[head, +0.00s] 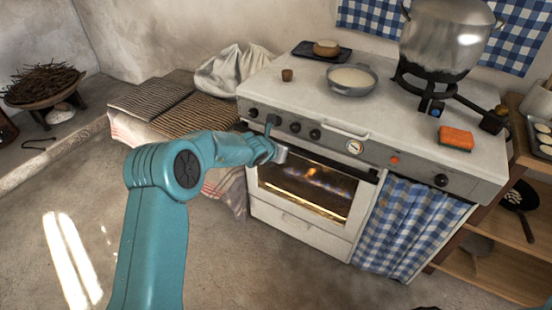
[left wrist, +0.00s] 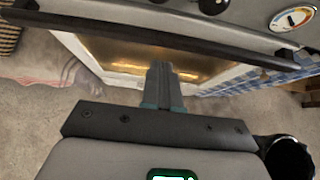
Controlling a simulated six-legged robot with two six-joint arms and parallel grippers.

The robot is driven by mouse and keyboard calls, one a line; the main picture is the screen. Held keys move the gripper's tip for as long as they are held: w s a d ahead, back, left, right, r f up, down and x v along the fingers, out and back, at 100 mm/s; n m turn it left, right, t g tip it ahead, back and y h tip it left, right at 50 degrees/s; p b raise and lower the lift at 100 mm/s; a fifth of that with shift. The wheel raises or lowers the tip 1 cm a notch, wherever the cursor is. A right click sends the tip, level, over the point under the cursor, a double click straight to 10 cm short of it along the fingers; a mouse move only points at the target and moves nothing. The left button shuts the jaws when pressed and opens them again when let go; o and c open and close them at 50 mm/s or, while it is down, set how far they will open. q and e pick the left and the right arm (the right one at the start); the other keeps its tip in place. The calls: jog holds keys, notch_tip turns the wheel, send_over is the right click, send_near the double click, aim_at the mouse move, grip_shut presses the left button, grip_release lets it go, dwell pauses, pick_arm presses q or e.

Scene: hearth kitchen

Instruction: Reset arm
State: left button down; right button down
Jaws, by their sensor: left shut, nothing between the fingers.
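My left arm reaches in from the lower left of the head view to the front of the white stove (head: 300,215). My left gripper (left wrist: 162,80) shows in the left wrist view, its fingers shut together and empty. It is in front of the oven window (head: 305,187), below the dark handle bar (left wrist: 150,30). I cannot tell whether the fingers touch the door. In the head view the wrist hides the left part of the handle. The oven door looks shut, with a glow and flames behind the glass. My right gripper is not in view.
Shelves (head: 500,255) stand right. Floor (head: 240,275) before the stove is clear.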

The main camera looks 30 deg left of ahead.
pick_arm(q)
jog(key=v, duration=0.5)
jog(key=shift+w+r, duration=0.25)
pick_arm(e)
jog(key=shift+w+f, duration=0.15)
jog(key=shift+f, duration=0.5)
